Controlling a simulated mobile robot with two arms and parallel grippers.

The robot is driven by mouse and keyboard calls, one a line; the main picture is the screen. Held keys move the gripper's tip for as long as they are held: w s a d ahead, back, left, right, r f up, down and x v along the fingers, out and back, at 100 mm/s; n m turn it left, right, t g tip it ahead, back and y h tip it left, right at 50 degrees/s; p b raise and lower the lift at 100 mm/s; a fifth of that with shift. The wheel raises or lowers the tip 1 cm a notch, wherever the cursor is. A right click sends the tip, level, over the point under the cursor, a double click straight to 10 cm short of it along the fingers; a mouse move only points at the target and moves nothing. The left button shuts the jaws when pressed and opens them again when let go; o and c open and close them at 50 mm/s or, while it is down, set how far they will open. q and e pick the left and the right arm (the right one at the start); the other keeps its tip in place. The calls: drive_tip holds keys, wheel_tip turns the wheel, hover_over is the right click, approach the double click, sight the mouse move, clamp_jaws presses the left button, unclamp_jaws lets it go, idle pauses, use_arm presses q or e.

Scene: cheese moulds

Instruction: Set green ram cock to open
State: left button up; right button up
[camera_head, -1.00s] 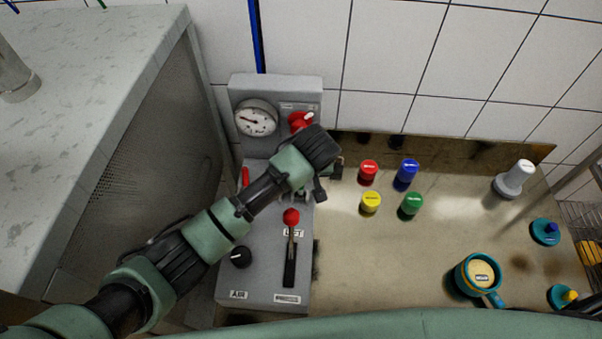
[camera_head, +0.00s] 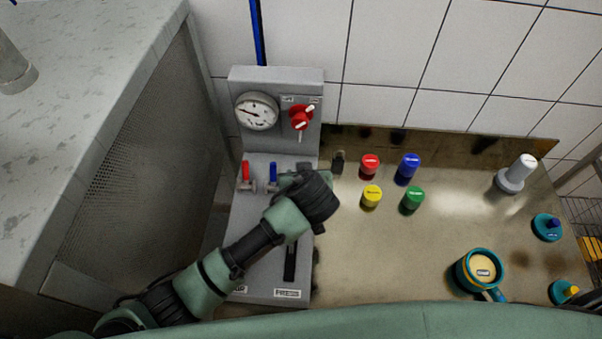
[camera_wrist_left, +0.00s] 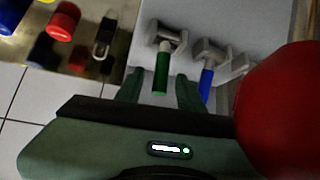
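The green ram cock (camera_wrist_left: 161,72) shows in the left wrist view, its green handle hanging from a grey metal valve body on the panel. My left gripper (camera_wrist_left: 160,90) is open, with one finger on each side of the green handle; I cannot tell whether either touches it. In the head view the left gripper (camera_head: 292,180) is over the panel and hides the green cock. The blue cock (camera_wrist_left: 206,80) is just right of the gripper in the wrist view; it also shows in the head view (camera_head: 273,172). My right gripper is not in view.
A red-handled cock (camera_head: 246,171), a pressure gauge (camera_head: 257,111) and a red knob (camera_head: 302,117) are on the grey panel (camera_head: 275,80). A large red ball (camera_wrist_left: 285,110) is close to the wrist camera. Coloured caps, including a green one (camera_head: 412,199), stand on the bench to the right.

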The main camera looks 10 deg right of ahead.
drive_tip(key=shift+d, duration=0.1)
